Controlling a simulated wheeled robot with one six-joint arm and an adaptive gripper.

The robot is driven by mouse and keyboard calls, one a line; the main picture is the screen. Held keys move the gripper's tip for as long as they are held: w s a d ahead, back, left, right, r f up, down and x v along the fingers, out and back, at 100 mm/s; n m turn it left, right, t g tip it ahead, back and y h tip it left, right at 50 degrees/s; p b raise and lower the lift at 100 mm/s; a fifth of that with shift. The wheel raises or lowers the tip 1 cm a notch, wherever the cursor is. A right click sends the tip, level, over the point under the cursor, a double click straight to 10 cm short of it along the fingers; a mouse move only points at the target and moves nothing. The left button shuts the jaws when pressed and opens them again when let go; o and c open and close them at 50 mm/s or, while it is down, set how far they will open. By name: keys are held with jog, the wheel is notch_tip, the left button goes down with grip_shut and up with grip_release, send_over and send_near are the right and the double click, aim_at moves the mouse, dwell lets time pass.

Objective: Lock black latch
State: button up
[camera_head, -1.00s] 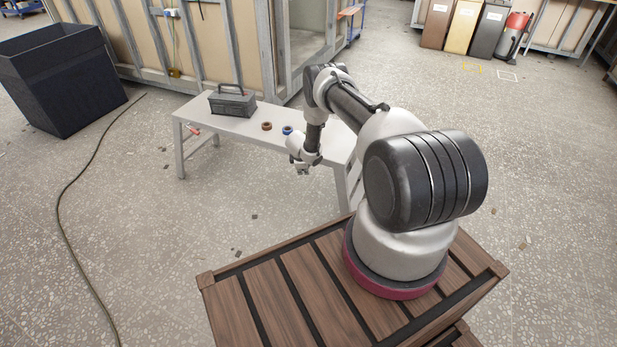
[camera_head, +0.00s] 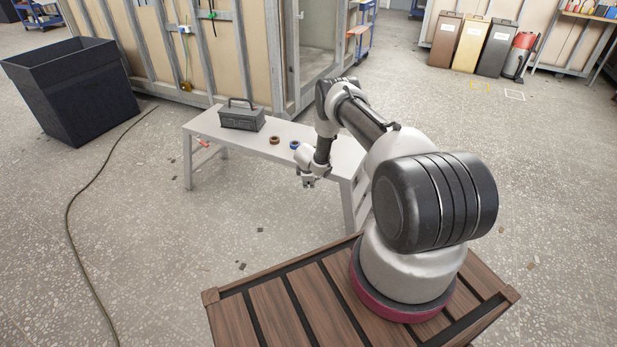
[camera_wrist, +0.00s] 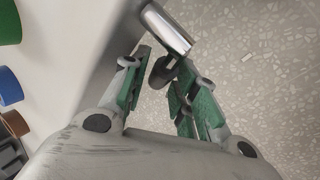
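My gripper (camera_head: 308,182) hangs just off the front edge of the white bench (camera_head: 265,142), near its right end. In the wrist view my gripper (camera_wrist: 164,58) is open, with green-padded fingers apart. A small black piece (camera_wrist: 163,74), possibly the black latch, shows between or just beyond the fingers, beside a shiny metal cylinder (camera_wrist: 167,28). I cannot tell whether a finger touches it. Its lower part is partly hidden by the fingers. No latch can be made out in the head view.
On the bench are a grey toolbox (camera_head: 242,117), a brown tape roll (camera_head: 274,140) and a blue tape roll (camera_head: 294,145). A green roll (camera_wrist: 9,22) shows in the wrist view. A large black bin (camera_head: 75,90) stands left. A cable (camera_head: 72,225) crosses open floor.

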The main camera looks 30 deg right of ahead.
jog(key=v, duration=1)
jog(key=shift+r, duration=0.2)
jog(key=shift+a, duration=0.1)
